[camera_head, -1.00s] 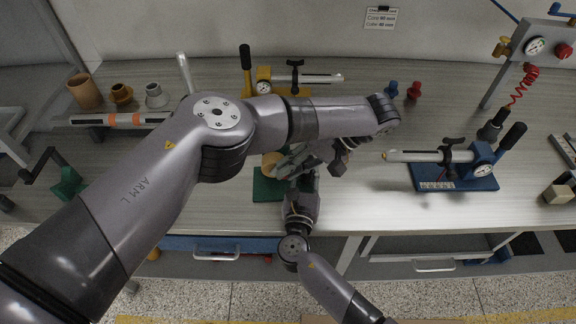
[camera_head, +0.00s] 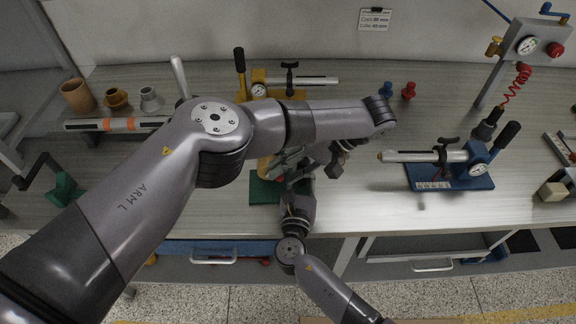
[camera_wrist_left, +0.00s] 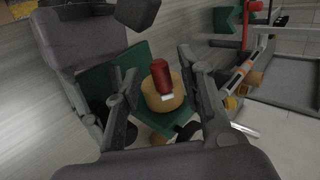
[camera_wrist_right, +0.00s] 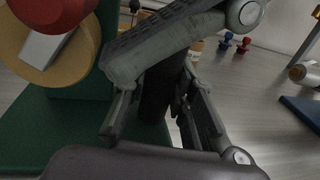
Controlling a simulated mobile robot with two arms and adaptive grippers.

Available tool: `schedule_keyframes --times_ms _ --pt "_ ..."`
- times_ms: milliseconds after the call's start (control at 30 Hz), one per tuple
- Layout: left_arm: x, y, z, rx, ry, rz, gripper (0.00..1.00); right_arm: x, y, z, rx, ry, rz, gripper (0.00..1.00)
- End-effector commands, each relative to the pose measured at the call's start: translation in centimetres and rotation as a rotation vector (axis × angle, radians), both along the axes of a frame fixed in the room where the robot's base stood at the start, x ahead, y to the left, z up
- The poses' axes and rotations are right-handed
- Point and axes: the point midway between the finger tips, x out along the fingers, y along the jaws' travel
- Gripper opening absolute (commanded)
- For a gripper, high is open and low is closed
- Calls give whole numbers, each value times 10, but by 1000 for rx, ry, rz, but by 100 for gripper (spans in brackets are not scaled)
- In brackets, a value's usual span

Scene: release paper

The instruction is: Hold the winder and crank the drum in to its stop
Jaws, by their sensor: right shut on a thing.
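The winder has a green base (camera_head: 265,192), with a tan drum (camera_wrist_left: 163,92) topped by a red knob (camera_wrist_left: 161,75) and a white mark. In the head view my arms partly hide it. My left gripper (camera_wrist_left: 152,88) is open, its fingers spread on either side of the drum and red knob; contact cannot be told. My right gripper (camera_wrist_right: 160,112) is shut on a dark upright part (camera_wrist_right: 158,92) of the winder, beside the green body. In the right wrist view the drum (camera_wrist_right: 45,60) and red knob (camera_wrist_right: 50,12) show large at upper left.
A yellow gauge fixture (camera_head: 259,90) stands behind my left arm; a blue one (camera_head: 450,178) stands to the right. Small blue and red pegs (camera_head: 408,91) stand at the back. Cups (camera_head: 78,95) and a green crank stand (camera_head: 64,188) are at left. The right-middle bench has free room.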

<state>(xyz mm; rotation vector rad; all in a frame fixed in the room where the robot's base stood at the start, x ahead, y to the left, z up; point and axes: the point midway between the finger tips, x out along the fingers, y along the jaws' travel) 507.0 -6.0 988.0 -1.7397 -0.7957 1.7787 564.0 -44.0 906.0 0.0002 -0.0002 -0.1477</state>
Motion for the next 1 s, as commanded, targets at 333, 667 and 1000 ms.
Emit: schedule_keyframes --times_ms 333,667,1000 --pt "2 0 50 2 -7 -2 36 0 0 0 1 1 1 0" --pt "1 0 95 1 -2 -1 36 0 0 0 1 1 1 0" --pt "0 0 99 1 0 0 36 0 0 0 1 1 1 0"
